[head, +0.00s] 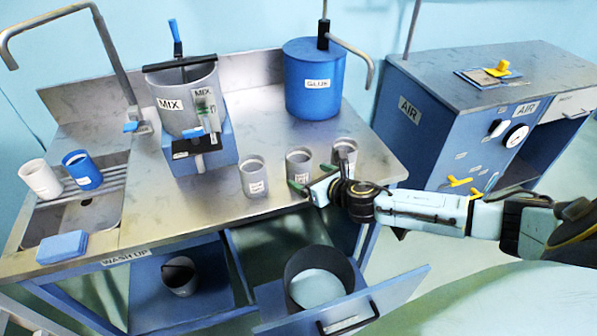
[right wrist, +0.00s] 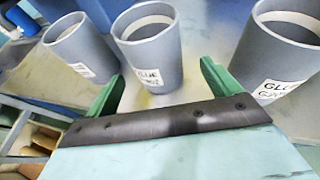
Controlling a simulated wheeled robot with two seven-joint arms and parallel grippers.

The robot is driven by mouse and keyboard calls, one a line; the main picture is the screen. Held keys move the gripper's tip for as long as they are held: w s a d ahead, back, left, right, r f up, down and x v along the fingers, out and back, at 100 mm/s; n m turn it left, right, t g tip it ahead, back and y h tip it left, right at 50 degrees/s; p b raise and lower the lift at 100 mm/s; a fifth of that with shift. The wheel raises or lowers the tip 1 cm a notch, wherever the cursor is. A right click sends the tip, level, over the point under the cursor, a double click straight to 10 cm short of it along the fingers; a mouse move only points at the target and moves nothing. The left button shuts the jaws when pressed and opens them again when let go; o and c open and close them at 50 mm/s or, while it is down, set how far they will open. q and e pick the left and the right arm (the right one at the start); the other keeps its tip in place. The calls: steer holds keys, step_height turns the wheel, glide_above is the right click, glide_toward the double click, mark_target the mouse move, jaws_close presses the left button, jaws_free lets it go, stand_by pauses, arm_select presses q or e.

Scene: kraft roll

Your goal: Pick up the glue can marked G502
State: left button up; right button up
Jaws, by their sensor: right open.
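Three grey cans with white labels stand upright in a row near the bench's front edge: a left can (head: 254,178), a middle can (head: 299,160) and a right can (head: 345,150). In the right wrist view the middle can (right wrist: 150,40) has a label that seems to read GLUE and end in 02; its full code is blurred. The right can (right wrist: 278,45) has a GLUE label starting with G. The left can (right wrist: 80,45) has an unreadable label. My right gripper (head: 313,180) is open and empty, its green fingers (right wrist: 160,83) pointing at the middle can. My left gripper is out of view.
A mixer (head: 188,98) and a blue glue drum (head: 313,85) stand behind on the steel bench (head: 225,215). White and blue cups (head: 82,170) sit by the sink. An open drawer (head: 400,290) juts out below, holding a dark round container (head: 318,270).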

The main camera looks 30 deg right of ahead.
mark_target(306, 173)
steer(key=shift+w+a, duration=0.1)
steer(key=shift+w, duration=0.5)
steer(key=x, duration=0.3)
steer(key=shift+w+a, duration=0.15)
steer(key=shift+w, duration=0.2)
steer(key=shift+w+f, duration=0.1)
steer(key=shift+w, duration=0.15)
steer(key=c, duration=1.1)
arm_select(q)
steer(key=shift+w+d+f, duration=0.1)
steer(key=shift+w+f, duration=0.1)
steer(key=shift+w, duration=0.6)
arm_select(e)
steer(key=shift+w, duration=0.1)
steer(key=shift+c, duration=0.6)
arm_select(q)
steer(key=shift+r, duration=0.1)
